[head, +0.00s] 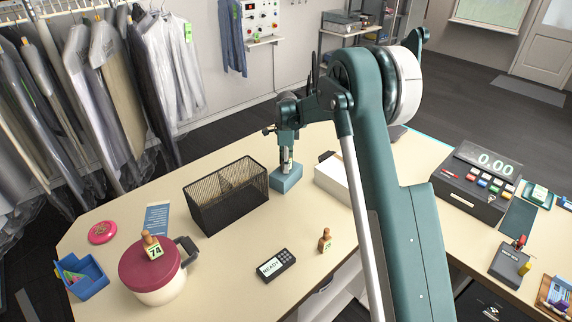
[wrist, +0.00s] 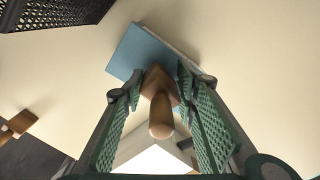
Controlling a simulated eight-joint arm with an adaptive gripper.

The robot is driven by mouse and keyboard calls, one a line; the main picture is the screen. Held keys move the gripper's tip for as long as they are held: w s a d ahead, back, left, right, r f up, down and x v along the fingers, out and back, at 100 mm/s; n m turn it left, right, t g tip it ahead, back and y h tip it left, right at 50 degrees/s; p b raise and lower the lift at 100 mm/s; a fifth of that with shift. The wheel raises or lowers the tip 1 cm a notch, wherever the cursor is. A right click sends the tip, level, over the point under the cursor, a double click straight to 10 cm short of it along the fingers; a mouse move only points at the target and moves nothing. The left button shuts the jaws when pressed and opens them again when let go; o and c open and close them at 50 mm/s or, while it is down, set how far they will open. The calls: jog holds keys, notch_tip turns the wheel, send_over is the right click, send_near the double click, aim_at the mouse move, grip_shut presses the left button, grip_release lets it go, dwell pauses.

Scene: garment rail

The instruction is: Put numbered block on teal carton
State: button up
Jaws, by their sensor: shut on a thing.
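The teal carton (head: 286,182) stands on the counter between the black mesh basket and a white box. It also shows in the wrist view (wrist: 143,50). My gripper (head: 287,158) is pointed down right over the carton. In the wrist view my gripper (wrist: 160,105) is shut on a wooden block with a rounded knob handle (wrist: 160,118). The block overlaps the carton's near edge there; I cannot tell whether it touches the carton's top. Its number is not legible. Another numbered block, 74 (head: 153,247), sits on the maroon pot lid. A third wooden block (head: 325,241) stands on the counter.
The mesh basket (head: 222,202) stands left of the carton, and the white box (head: 338,182) close on its right. A maroon-lidded pot (head: 155,281), a small black device (head: 276,264) and a blue tray (head: 84,280) are nearer. The front middle counter is partly clear.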

jog(key=shift+f, duration=0.15)
jog(key=o, duration=0.9)
jog(key=shift+r, duration=0.2)
notch_tip(320, 180, up, 12)
jog(key=shift+s+b, duration=0.1)
jog(key=shift+b, duration=0.2)
dwell(0.5)
